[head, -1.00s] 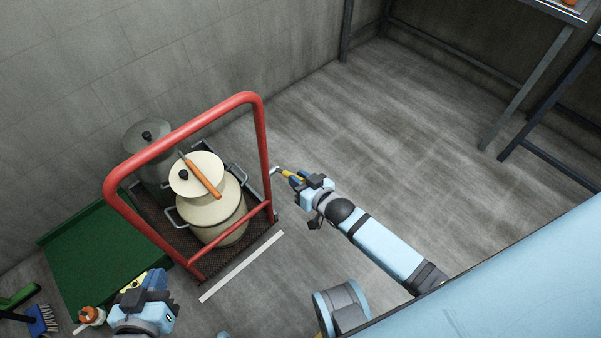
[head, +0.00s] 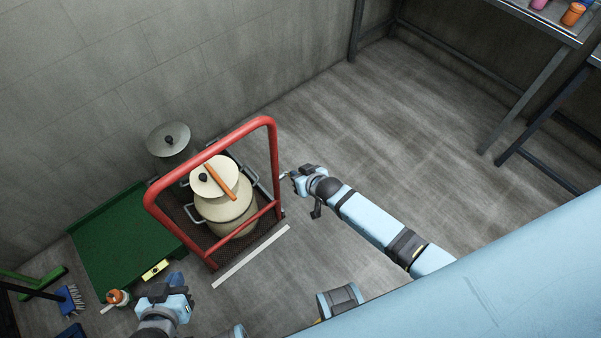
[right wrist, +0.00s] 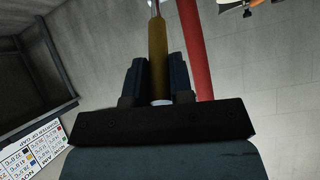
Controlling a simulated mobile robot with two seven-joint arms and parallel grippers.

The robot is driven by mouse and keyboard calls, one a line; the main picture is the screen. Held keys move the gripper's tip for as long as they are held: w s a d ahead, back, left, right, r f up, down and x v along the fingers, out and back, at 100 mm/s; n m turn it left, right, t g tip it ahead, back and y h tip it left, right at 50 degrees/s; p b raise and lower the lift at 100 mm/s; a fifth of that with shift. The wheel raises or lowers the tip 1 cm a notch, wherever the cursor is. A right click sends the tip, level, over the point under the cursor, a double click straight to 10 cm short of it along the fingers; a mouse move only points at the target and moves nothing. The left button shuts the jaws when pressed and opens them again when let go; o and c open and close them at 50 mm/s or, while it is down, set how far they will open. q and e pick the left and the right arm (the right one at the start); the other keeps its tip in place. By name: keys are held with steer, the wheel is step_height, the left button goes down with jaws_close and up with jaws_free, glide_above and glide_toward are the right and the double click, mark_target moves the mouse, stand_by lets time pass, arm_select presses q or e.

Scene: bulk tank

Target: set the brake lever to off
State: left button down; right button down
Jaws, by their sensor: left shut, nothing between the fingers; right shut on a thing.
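A red-framed cart (head: 272,165) stands left of centre in the head view. What looks like the brake lever (head: 284,176), a metal shaft with a yellow grip, is by its right post; its joint is too small to make out. In the right wrist view the lever's yellow grip (right wrist: 158,35) runs between my fingers, beside the red post (right wrist: 195,50). My right gripper (head: 291,175) is shut on that grip, just right of the post. The lever's setting cannot be read. My left gripper (head: 172,286) is shut and empty at the lower left, in front of the cart.
A cream can (head: 226,209) with an orange-handled tool on its lid stands on the cart; a grey-lidded can (head: 168,140) is behind. A green platform (head: 120,230), orange-capped bottle (head: 117,297) and blue brush (head: 71,299) lie left. Floor right of the cart is clear.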

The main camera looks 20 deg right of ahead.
stand_by(0.3)
steer(key=c, duration=1)
jaws_free()
arm_select(q)
steer(key=shift+a+r+p, duration=0.15)
steer(key=shift+r+p, duration=0.45)
steer(key=shift+p, duration=0.6)
arm_select(e)
steer(key=v, duration=1.3)
steer(key=shift+s+d+r, duration=0.15)
steer(key=shift+s+r, duration=0.1)
steer(key=shift+r, duration=0.05)
